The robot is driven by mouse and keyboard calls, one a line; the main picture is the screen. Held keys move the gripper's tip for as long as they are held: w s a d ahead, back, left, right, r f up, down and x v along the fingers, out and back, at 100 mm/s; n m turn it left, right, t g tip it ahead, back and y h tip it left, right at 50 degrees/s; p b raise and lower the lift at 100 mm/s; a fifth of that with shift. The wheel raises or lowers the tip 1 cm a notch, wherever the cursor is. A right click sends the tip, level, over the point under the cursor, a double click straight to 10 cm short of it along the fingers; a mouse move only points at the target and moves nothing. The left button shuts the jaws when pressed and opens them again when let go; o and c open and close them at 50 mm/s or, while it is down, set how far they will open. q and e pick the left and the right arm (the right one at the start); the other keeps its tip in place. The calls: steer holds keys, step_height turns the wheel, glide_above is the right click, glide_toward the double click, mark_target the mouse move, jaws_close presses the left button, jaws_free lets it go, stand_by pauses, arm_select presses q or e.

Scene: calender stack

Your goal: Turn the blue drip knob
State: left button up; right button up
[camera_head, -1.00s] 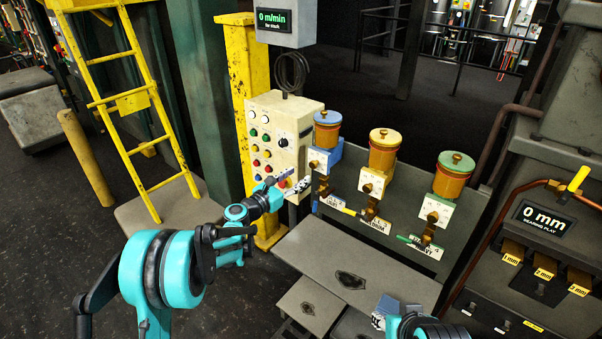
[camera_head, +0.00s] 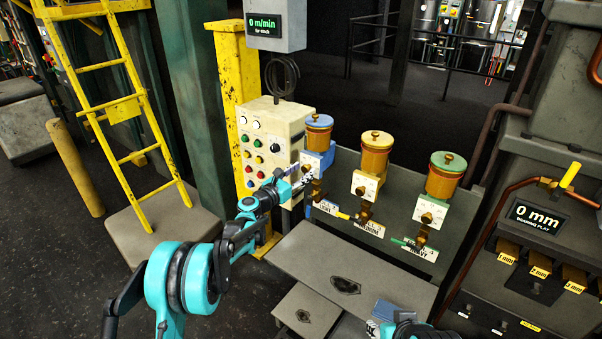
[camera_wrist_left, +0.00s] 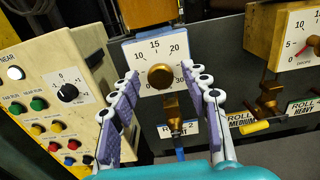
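The blue drip oiler (camera_head: 317,133) hangs at the left end of the grey board, with a white dial plate below its amber cup. In the left wrist view its round brass knob (camera_wrist_left: 161,76) sits on the white dial (camera_wrist_left: 180,50), marked from 0 to 30. My left gripper (camera_wrist_left: 161,108) is open, with one purple-padded finger on each side below the knob; whether they touch it cannot be told. My right gripper (camera_head: 383,314) shows only partly at the bottom edge.
A cream button panel (camera_head: 268,145) stands close to the left of the oiler. Yellow (camera_head: 375,150) and green (camera_head: 445,173) oilers hang to its right. A grey sloped plate (camera_head: 350,265) lies below. A yellow post (camera_head: 236,80) stands behind the panel.

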arm_select(q)
jaws_close()
steer(key=shift+m, duration=0.3)
steer(key=m, duration=1.1)
steer(key=shift+s+d+f+m, duration=0.1)
steer(key=shift+m, duration=0.3)
steer(key=m, duration=0.7)
steer(key=shift+f, duration=0.1)
steer(key=m, duration=0.3)
steer(key=shift+m, duration=0.4)
steer(key=shift+f+m, duration=0.1)
steer(key=shift+m, duration=1.7)
